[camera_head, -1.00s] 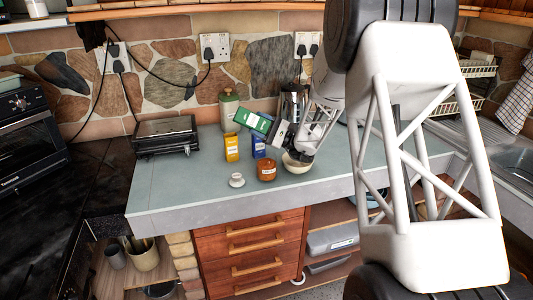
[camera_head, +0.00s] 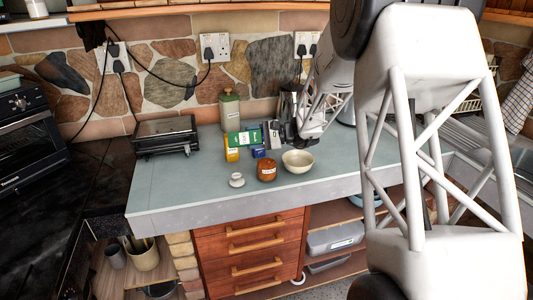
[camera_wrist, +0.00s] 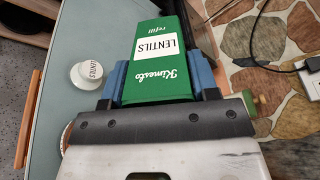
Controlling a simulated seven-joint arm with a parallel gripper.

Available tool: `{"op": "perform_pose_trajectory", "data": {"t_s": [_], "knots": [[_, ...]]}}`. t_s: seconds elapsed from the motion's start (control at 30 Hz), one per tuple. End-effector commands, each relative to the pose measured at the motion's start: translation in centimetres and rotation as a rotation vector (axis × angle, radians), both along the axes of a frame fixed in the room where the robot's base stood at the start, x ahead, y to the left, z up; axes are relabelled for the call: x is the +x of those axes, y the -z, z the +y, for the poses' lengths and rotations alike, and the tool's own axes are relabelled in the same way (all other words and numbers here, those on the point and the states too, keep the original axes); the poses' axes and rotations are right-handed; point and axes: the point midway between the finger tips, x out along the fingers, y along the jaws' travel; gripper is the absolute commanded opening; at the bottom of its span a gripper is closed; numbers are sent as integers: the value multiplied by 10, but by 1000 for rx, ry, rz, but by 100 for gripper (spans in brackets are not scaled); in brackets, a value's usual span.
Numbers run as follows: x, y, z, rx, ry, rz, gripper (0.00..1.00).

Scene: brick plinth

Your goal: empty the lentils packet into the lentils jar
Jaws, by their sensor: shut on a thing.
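My gripper (camera_head: 270,135) is shut on the green lentils packet (camera_head: 243,138), whose label reads LENTILS in the wrist view (camera_wrist: 160,55). The blue fingers clasp its two sides. In the head view the packet lies roughly level above the worktop, behind the small jars and in front of the green canister. A squat orange-brown jar (camera_head: 267,172) with a white label stands on the worktop, nearer the front; its label is too small to read. A white lid (camera_head: 236,180) lies to its left; it reads LENTILS in the wrist view (camera_wrist: 90,72).
A cream bowl (camera_head: 298,162) stands right of the jar. A green canister (camera_head: 229,110) stands behind. A black grill (camera_head: 165,136) is at left. The worktop's front left is clear.

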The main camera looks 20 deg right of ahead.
Motion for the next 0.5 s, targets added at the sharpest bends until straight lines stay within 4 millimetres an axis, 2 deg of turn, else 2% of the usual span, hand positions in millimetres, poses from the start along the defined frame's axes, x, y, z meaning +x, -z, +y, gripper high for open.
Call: {"op": "perform_pose_trajectory", "data": {"t_s": [0.3,0.5], "knots": [[5,8,16,-187,-1,50,27],[5,0,17,-295,-2,81,27]]}}
